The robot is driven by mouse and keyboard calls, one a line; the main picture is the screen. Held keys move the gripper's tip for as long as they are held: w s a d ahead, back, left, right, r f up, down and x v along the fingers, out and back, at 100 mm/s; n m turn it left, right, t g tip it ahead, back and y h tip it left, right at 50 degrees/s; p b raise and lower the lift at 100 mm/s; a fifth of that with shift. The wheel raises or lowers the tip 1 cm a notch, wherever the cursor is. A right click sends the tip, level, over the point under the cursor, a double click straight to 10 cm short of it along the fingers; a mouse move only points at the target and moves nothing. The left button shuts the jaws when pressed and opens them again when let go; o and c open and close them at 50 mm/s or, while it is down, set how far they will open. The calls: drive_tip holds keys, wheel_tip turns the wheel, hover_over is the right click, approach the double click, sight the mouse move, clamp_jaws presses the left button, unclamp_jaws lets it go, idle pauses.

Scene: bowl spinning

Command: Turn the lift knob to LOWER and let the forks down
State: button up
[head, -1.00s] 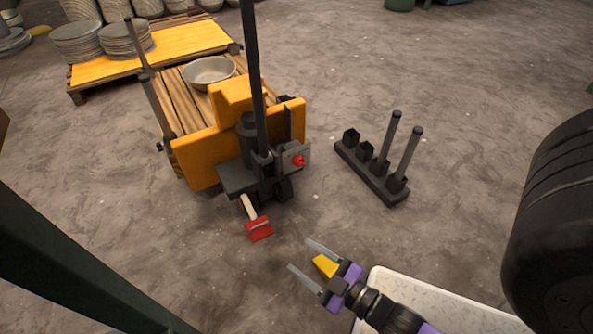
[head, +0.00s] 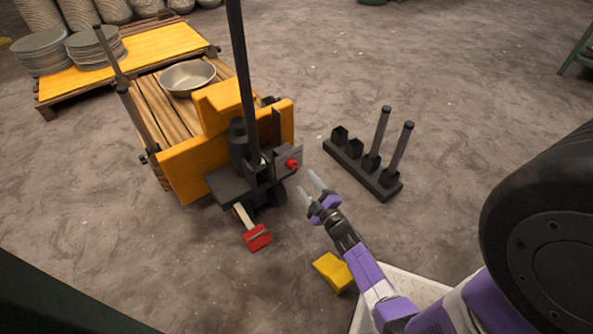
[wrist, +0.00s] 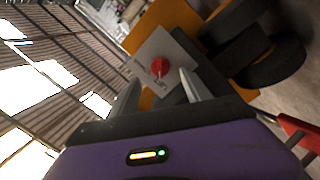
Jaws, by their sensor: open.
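The red lift knob (head: 292,164) sits on a grey plate (head: 285,158) at the right side of the pallet jack's mast. In the wrist view the knob (wrist: 158,67) shows ahead, between and beyond my fingertips.
A metal bowl (head: 188,77) rests on the pallet. A black rack with posts (head: 375,183) stands right of the jack. A yellow block (head: 332,272) is near my arm. A large black wheel (head: 545,230) fills the right side. Stacked plates (head: 95,47) stand at the back left.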

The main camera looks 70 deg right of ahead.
sight(293, 165)
drive_tip(key=b+x, duration=0.2)
drive_tip(key=x, duration=0.5)
clamp_jaws()
